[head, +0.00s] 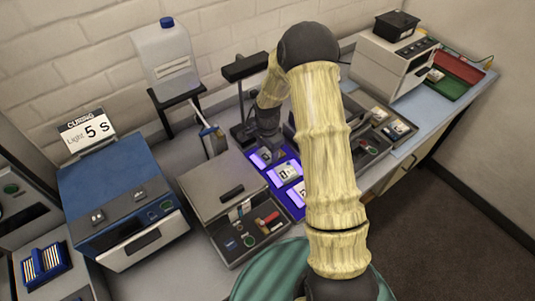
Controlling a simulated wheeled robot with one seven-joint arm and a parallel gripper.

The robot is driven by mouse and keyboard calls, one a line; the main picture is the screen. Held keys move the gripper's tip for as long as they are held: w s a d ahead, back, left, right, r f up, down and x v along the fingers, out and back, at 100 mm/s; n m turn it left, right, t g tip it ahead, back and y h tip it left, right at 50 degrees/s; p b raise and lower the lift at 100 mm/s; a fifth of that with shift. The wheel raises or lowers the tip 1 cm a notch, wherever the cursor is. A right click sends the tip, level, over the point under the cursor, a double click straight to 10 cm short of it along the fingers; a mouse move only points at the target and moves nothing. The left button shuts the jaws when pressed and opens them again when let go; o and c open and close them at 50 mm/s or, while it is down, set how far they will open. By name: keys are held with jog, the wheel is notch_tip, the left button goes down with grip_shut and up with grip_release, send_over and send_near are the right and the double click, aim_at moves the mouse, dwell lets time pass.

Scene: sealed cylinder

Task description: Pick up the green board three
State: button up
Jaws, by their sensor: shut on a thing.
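My gripper (270,153) points down at the far end of the blue-violet lit mat (275,181), behind my pale-sleeved arm. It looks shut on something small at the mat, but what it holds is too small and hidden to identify. Pale numbered boards or cards lie on the mat: one (285,171) appears marked 1, and another (299,191) lies nearer, partly behind my arm. I cannot make out a green board marked three. My arm hides the mat's right side.
A grey open case (222,190) with small parts stands left of the mat. A blue curing box (120,195) with a "5 s" sign is further left. A white jug (165,58) stands behind. Red (460,66) and green (447,86) trays lie at the far right.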

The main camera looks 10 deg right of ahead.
aim_at(268, 153)
notch_tip(268, 153, up, 10)
jog(key=b, duration=0.2)
dwell(0.3)
dwell(0.4)
